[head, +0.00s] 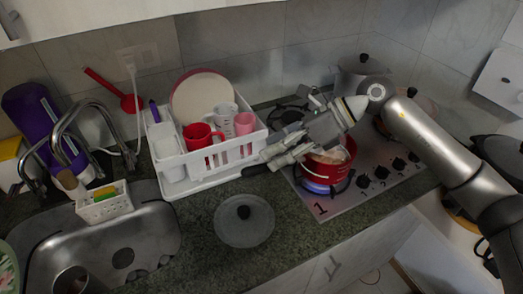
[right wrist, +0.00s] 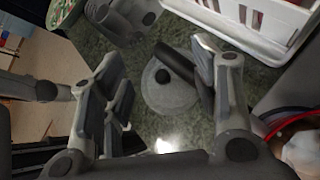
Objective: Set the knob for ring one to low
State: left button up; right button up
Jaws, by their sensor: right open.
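The hob (head: 335,205) has a printed "1" at its front left corner. A red pot (head: 325,172) with pale contents sits on the front left ring, with a blue flame (head: 314,187) showing beneath it. Several black knobs run along the hob's right part, among them the nearest knob (head: 362,181) and the farthest knob (head: 413,157). My right gripper (head: 268,160) is open and empty, left of the pot, above the counter, away from the knobs. Its fingers spread in the right wrist view (right wrist: 160,90). Which knob serves ring one is not clear. My left gripper is out of view.
A glass lid (head: 244,220) lies on the counter and shows between my fingers in the right wrist view (right wrist: 170,95). A white dish rack (head: 190,185) holds cups and plates. A sink (head: 95,245) is at left. Larger pots stand at the back right.

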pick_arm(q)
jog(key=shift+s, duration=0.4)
pick_arm(e)
jog(key=shift+s+a+r+m+y, duration=0.15)
jog(key=shift+s+a+r+y, duration=0.2)
jog(key=shift+a, duration=0.3)
jog(key=shift+s+a+r+m+y, duration=0.1)
jog(key=shift+s+a+r+y, duration=0.15)
jog(key=shift+a+y, duration=0.3)
jog(key=shift+s+a+r+m+y, duration=0.15)
jog(key=shift+s+a+r+y, duration=0.15)
jog(key=shift+a, duration=0.4)
